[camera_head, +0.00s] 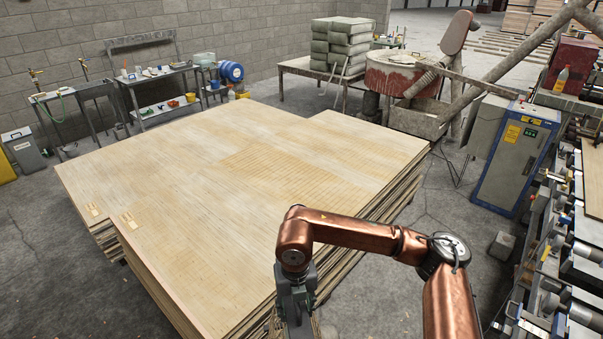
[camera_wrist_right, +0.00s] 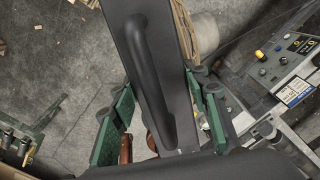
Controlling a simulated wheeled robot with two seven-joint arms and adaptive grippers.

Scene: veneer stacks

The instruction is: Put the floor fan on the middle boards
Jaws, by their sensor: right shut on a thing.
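The veneer boards (camera_head: 210,190) lie in large, flat stacks that meet across the middle of the head view; their tops look bare. My right gripper (camera_head: 295,315) points down at the near edge of the stacks, at the bottom of the head view. In the right wrist view, my right gripper (camera_wrist_right: 165,118) has its green pads on both sides of a dark grey thing with a black handle (camera_wrist_right: 150,75), which I take to be the floor fan. It is shut on it. The fan's lower part is hidden or out of frame. My left gripper is not in view.
A blue-grey control cabinet (camera_head: 515,155) and roller machinery (camera_head: 560,260) stand at the right. Workbenches (camera_head: 160,90) line the back wall. Concrete floor surrounds the stacks.

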